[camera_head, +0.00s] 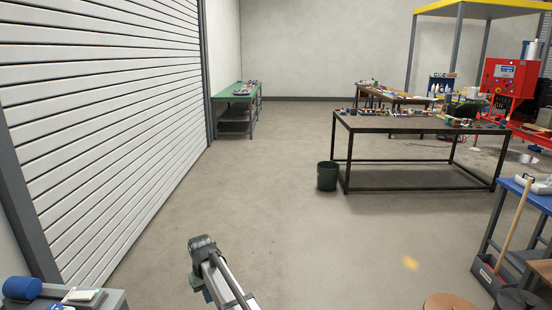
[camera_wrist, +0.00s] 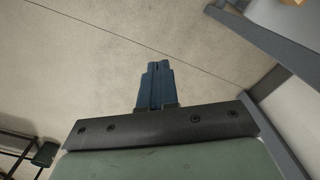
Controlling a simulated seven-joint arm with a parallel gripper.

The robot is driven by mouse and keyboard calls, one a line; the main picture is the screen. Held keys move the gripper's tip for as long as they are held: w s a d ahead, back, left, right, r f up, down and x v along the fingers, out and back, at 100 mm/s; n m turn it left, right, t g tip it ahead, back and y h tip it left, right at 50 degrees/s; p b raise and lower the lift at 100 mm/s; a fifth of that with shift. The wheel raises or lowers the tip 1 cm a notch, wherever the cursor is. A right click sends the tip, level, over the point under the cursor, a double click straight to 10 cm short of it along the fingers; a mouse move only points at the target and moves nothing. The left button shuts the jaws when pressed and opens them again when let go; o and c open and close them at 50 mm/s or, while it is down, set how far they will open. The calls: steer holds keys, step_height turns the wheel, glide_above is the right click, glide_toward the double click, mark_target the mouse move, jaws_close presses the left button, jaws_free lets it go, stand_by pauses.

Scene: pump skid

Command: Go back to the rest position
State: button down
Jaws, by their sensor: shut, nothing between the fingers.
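My gripper (camera_wrist: 158,66) shows in the wrist view with its two blue fingers together and nothing between them. Beyond the fingers is bare pale floor or wall surface with a thin dark line across it. In the head view my arm reaches up from the bottom edge, left of the middle, over open floor. The fingers cannot be made out in the head view. Nothing touches the gripper in the wrist view.
A ribbed shutter (camera_head: 100,110) runs along the left. A grey cabinet (camera_head: 112,300) with a blue roll (camera_head: 22,288) stands at bottom left. A dark bin (camera_head: 327,176) stands beside a cluttered workbench (camera_head: 420,124). A green bench (camera_head: 236,91) is farther back. The central floor is clear.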

steer(key=s+d+f+m, duration=0.2)
steer(key=d+f, duration=0.3)
steer(key=d, duration=0.6)
steer(key=s+d+f+m, duration=0.15)
steer(key=d+f, duration=0.25)
steer(key=d, duration=0.7)
steer(key=s+d+f+m, duration=0.25)
steer(key=s+d, duration=0.35)
steer(key=d, duration=0.3)
steer(key=s+d+f+m, duration=0.1)
steer(key=s+d+f, duration=0.3)
steer(key=s+d, duration=0.45)
steer(key=s+f+g, duration=0.3)
steer(key=s+f, duration=0.7)
steer(key=s, duration=0.3)
steer(key=s+f+g, duration=0.3)
steer(key=s+f, duration=0.7)
steer(key=s, duration=0.4)
steer(key=shift+s+d+g, duration=0.15)
steer(key=shift+d+g, duration=0.2)
steer(key=shift+g, duration=0.05)
